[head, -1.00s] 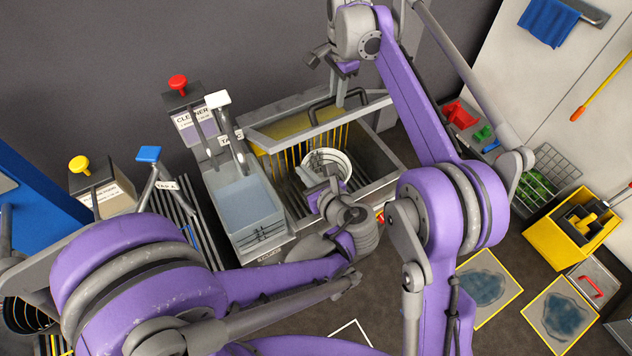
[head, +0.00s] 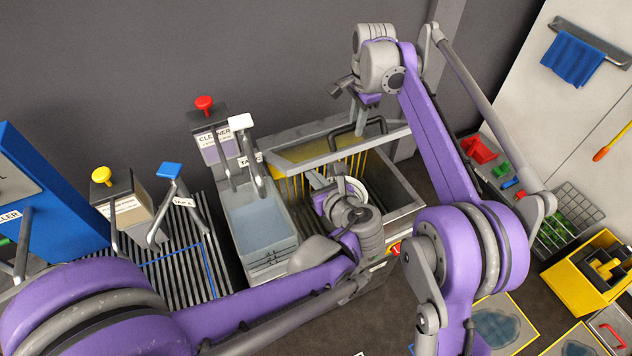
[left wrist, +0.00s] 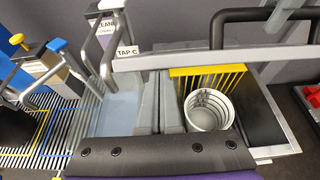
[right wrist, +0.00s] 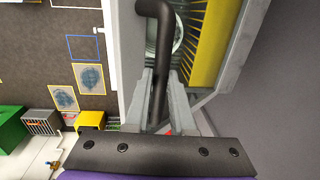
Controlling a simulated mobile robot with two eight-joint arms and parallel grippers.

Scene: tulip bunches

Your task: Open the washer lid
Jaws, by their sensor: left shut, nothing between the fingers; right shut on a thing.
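The washer (head: 405,210) is a grey basin with its inside showing. Its lid looks raised, with a grey front bar (head: 340,150) and a black handle (head: 340,131). My right gripper (head: 360,120) is shut on that handle; the right wrist view shows the handle (right wrist: 158,45) passing between the fingers (right wrist: 160,90). Yellow bristles (head: 290,182) and a white bucket (head: 357,186) are inside; the left wrist view shows the bucket (left wrist: 210,105) clearly. My left gripper (head: 318,182) is shut and empty, above the basin's front left part and partly covering the bucket.
A blue-grey water tub (head: 262,225) adjoins the washer on the left, with levers and a TAP C label above it. A slatted grate (head: 180,270) lies further left. A yellow crate (head: 590,275) and floor mats are at right. The dark wall is close behind.

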